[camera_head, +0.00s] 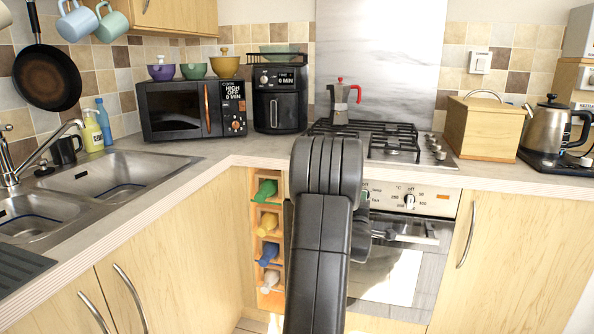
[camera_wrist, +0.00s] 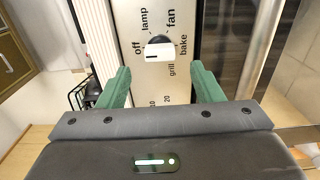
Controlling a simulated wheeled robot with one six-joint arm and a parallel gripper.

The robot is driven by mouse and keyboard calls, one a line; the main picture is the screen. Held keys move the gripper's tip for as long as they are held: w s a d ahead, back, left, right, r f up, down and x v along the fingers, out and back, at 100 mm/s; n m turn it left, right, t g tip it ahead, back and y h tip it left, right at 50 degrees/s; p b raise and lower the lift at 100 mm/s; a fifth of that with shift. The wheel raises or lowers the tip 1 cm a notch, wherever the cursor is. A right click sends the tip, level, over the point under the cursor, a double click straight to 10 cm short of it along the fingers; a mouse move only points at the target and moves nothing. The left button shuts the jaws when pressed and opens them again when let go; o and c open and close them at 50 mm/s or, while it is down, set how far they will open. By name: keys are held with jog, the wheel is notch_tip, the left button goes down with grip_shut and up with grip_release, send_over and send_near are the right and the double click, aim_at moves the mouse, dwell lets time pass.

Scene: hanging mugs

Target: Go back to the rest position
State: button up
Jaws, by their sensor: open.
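My gripper (camera_wrist: 161,84) shows in the wrist view with its two green fingers spread apart and nothing between them. A round oven knob (camera_wrist: 159,46) on the pale control panel lies beyond the fingertips, apart from them as far as I can see. In the head view my dark arm stands in front of the oven (camera_head: 390,265) and mostly hides the gripper. A light blue mug (camera_head: 77,23) and a pale green mug (camera_head: 112,24) hang at the upper left, with part of another at the left edge. A black mug (camera_head: 64,151) stands on the counter by the sink.
The sink (camera_head: 120,178) is at the left. A microwave (camera_head: 190,108), an air fryer (camera_head: 280,100), a moka pot (camera_head: 342,100) on the hob, a wooden bread box (camera_head: 483,128) and a kettle (camera_head: 548,128) line the counter. A bottle rack (camera_head: 268,235) is left of my arm.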

jog(key=shift+x, duration=2.55)
jog(key=shift+s, duration=0.15)
jog(key=v, duration=1.3)
jog(key=x, duration=1.4)
jog(key=shift+s+a+m+p, duration=0.3)
jog(key=shift+s+m+p, duration=0.75)
jog(key=shift+m, duration=1)
jog(key=shift+s+a+m+p, duration=0.25)
jog(key=shift+s+m+p, duration=0.75)
jog(key=shift+m, duration=1)
jog(key=shift+s+a+m+p, duration=0.3)
jog(key=shift+s+m+p, duration=0.45)
jog(key=shift+m+p, duration=0.95)
jog(key=shift+m+b, duration=0.25)
jog(key=shift+b, duration=0.1)
